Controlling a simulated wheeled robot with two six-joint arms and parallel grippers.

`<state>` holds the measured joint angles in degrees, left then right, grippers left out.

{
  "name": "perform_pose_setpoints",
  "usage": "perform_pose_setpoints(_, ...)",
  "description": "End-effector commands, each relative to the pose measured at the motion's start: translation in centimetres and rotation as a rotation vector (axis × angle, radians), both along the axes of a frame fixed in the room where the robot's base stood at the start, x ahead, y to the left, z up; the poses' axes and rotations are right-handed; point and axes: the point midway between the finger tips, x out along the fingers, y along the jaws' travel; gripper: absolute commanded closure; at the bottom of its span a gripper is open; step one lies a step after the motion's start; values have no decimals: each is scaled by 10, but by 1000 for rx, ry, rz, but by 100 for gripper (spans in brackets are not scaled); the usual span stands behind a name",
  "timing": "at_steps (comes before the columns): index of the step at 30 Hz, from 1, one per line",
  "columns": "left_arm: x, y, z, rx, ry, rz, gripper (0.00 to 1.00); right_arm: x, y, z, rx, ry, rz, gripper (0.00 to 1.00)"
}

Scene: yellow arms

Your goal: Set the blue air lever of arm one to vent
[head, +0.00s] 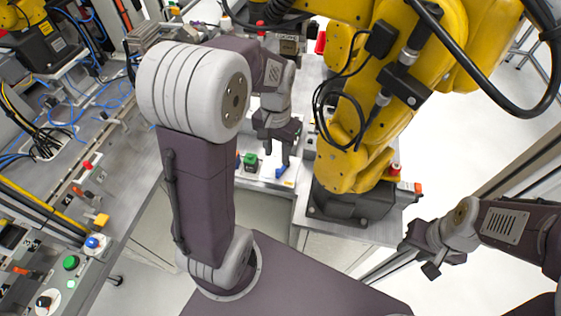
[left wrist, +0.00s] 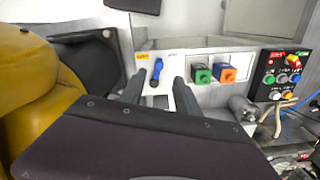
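The blue air lever (left wrist: 156,72) sits on a pale panel, beside a small yellow label (left wrist: 142,57). In the left wrist view it shows between the two dark fingers of my left gripper (left wrist: 157,90), which are apart with nothing held. In the head view the blue lever (head: 281,171) is just below the fingers of my left gripper (head: 276,148). I cannot tell whether a finger touches it. My right gripper (head: 418,259) is at the lower right, fingers apart and empty, far from the lever.
A large yellow robot arm (head: 345,150) on a dark base stands right beside the lever panel. Green (left wrist: 202,74) and orange (left wrist: 227,74) blocks sit right of the lever, then a black button box (left wrist: 283,76). A cluttered bench (head: 120,150) fills the left.

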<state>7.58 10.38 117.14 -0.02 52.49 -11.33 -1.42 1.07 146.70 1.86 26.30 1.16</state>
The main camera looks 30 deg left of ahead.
Motion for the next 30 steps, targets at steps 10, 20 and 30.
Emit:
perform_pose_setpoints(10,-1,-1,-69,-1,4,0,62,0,0,-6,0,0,0,66)
perform_pose_setpoints(20,0,0,-83,0,0,0,62,0,0,-6,0,0,0,66)
perform_pose_setpoints(30,0,-1,-82,0,-1,1,100,0,0,-6,0,0,0,66)
